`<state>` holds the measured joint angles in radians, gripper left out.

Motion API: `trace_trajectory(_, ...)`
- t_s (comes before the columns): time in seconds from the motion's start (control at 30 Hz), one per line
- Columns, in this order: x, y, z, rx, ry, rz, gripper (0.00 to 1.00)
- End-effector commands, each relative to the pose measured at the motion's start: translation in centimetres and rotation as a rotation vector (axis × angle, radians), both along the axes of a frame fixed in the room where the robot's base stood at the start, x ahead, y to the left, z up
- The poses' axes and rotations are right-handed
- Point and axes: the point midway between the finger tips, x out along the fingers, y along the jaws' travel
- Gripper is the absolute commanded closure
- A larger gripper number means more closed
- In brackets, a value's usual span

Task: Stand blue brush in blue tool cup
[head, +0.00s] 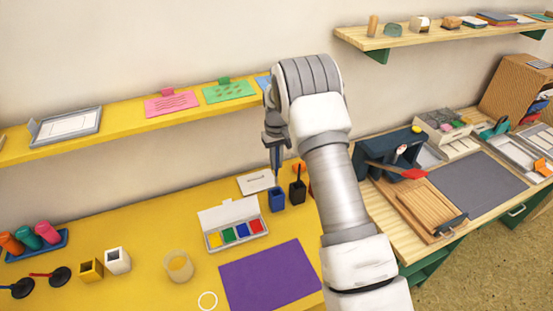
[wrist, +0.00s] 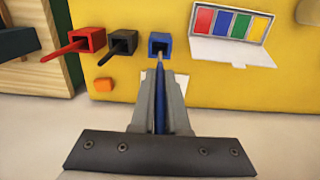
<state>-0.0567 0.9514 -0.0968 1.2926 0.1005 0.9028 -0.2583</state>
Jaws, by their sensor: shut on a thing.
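My gripper (head: 275,143) is shut on the blue brush (wrist: 160,112), which hangs upright between the fingers. In the wrist view the fingertips (wrist: 162,78) point toward the blue tool cup (wrist: 154,47). The blue cup (head: 277,203) stands upright on the yellow table, straight below my gripper in the head view. The brush's lower end (head: 277,174) is at or just above the cup's mouth; I cannot tell whether it has entered it.
A black cup (head: 298,193) with a brush stands close beside the blue cup, and a red cup (wrist: 87,40) with a brush is beyond it. An open paint box (head: 233,227) and a purple mat (head: 268,277) lie nearby. A yellow shelf (head: 130,121) runs along the wall.

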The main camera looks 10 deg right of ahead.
Motion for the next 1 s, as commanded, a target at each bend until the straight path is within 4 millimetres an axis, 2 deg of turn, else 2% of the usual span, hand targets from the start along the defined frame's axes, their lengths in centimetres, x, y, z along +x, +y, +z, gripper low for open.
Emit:
trace_trajectory(0.3, 0.0, 0.0, -2.9, 0.000, 0.001, 0.000, 1.00)
trace_trajectory(1.0, 0.0, 0.0, -8.2, 0.000, 0.001, -0.001, 1.00)
